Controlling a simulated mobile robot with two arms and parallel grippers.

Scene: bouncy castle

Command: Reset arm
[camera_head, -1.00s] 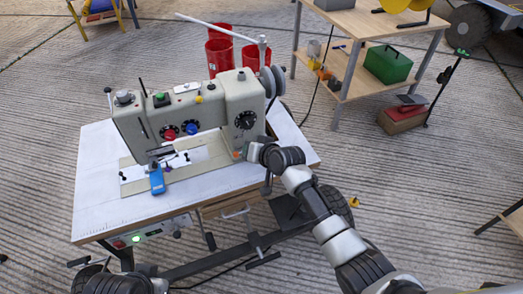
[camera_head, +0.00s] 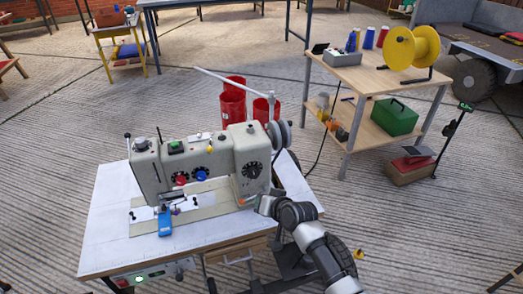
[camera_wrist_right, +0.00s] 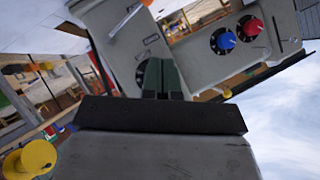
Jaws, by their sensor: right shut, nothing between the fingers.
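My right arm comes in from the lower right in the head view. Its gripper (camera_head: 264,204) is close to the lower right end of a grey sewing machine (camera_head: 218,160), above the right part of the white table (camera_head: 110,225). I cannot tell whether it touches the machine. In the right wrist view the two fingers (camera_wrist_right: 161,78) are together with nothing between them, and the machine's body with its red and blue knobs (camera_wrist_right: 237,33) fills the space beyond. My left arm and gripper are not in view.
A blue item (camera_head: 164,222) is at the machine's needle area. Red bins (camera_head: 233,105) stand behind the table. A wooden shelf table (camera_head: 372,75) at the right back holds a yellow spool (camera_head: 412,47) and a green box (camera_head: 394,117). Open floor lies between them.

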